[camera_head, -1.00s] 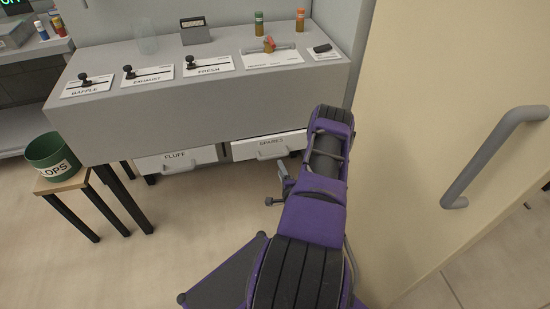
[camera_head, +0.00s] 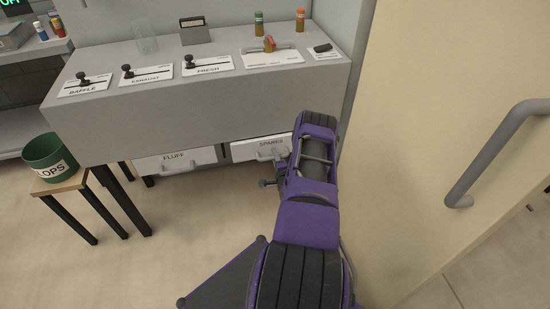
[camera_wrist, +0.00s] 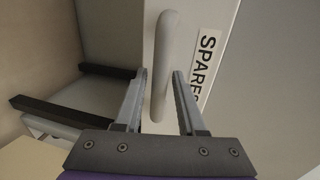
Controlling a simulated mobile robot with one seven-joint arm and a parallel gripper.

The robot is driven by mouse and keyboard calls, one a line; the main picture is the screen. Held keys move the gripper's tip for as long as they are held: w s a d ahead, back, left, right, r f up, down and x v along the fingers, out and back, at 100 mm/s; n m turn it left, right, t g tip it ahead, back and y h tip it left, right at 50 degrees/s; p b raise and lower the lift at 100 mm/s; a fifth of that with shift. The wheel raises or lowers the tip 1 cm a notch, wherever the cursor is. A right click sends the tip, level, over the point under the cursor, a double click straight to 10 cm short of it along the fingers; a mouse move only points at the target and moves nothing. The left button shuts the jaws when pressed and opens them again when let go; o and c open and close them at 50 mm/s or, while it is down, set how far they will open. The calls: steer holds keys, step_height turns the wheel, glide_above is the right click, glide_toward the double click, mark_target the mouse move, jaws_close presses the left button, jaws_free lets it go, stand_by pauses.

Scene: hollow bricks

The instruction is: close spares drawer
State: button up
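The spares drawer (camera_head: 246,151) is a white front with a grey bar handle, under the right part of the grey bench. In the head view it looks slightly forward of the bench body; how far it is open is hard to tell. In the wrist view the drawer front (camera_wrist: 222,30) carries the SPARES label, and its handle (camera_wrist: 163,60) lies between my fingers. My gripper (camera_wrist: 160,85) is open, with a finger on each side of the handle and gaps showing. In the head view my gripper (camera_head: 272,172) is partly hidden by my arm.
The FLUFF drawer (camera_head: 174,161) is left of the spares drawer. The bench (camera_head: 200,115) overhangs both, with sliders and small bottles on top. A green SLOPS bin (camera_head: 46,152) stands on a stool at left. A cream door (camera_head: 430,130) with a grey handle is close on my right.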

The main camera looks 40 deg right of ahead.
jaws_close()
stand_by(1.2)
